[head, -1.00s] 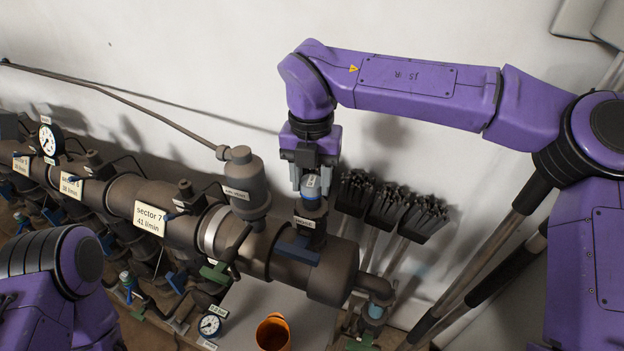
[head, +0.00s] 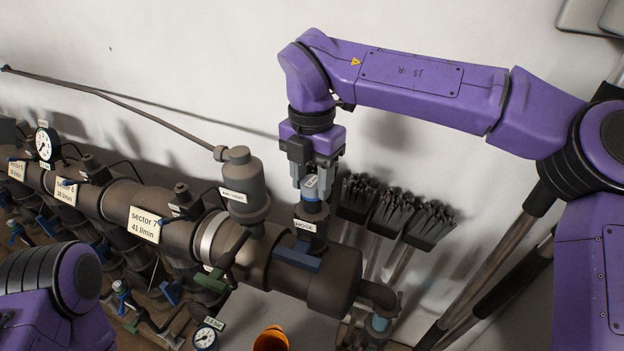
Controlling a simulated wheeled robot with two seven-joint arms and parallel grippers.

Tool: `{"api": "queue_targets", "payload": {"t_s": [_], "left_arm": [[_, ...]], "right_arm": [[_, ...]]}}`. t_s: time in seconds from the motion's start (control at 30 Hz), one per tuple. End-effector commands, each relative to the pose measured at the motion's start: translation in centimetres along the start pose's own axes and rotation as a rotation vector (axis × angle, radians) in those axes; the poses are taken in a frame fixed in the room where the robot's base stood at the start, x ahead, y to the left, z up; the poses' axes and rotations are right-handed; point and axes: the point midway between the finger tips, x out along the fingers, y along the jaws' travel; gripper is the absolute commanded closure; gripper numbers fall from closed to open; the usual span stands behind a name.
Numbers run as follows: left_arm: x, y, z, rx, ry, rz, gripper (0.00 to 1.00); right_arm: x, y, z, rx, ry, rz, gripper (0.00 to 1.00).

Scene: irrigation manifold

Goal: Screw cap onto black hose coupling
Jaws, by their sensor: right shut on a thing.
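The black hose coupling (head: 312,218) stands upright on top of the large pipe near its right end, with a "HOSE" label (head: 305,226) on its front. A grey cap with a blue lower ring (head: 311,190) sits at the coupling's top opening. Whether its thread is engaged cannot be told. My right gripper (head: 311,181) points down from above and is shut on the cap, its fingers on either side. Of my left arm only a purple part shows at the lower left; its gripper is out of view.
A grey air vent canister (head: 240,188) stands close left of the coupling. A blue lever (head: 297,258) lies in front of its base. Several dark brushes (head: 392,215) lean on the wall at right. An orange cup (head: 271,340) and a pressure gauge (head: 205,338) are below.

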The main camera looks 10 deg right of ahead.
Motion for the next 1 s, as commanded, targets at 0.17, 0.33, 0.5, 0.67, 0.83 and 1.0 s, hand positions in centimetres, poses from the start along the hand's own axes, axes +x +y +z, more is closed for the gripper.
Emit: {"api": "queue_targets", "payload": {"t_s": [0.17,0.33,0.5,0.67,0.83,1.0], "left_arm": [[1.4,0.1,0.6,0.000,0.000,0.000,0.57],[2.3,0.2,1.0,0.000,0.000,0.000,0.57],[3.3,0.3,1.4,0.000,0.000,0.000,0.57],[3.8,0.3,1.6,0.000,0.000,0.000,0.57],[3.8,0.3,1.6,0.000,0.000,0.000,0.57],[3.7,0.3,1.6,0.000,0.000,0.000,0.57]], "right_arm": [[0.4,0.0,-0.1,0.099,0.002,-0.002,1.00],[0.4,0.0,-0.1,0.195,0.002,-0.002,1.00],[0.3,0.0,0.0,0.288,0.001,-0.001,1.00],[0.2,0.0,0.0,0.359,0.001,-0.001,1.00],[0.0,-0.1,0.0,0.373,0.001,-0.002,1.00],[0.0,0.0,0.0,0.373,0.001,-0.002,0.36]]}}
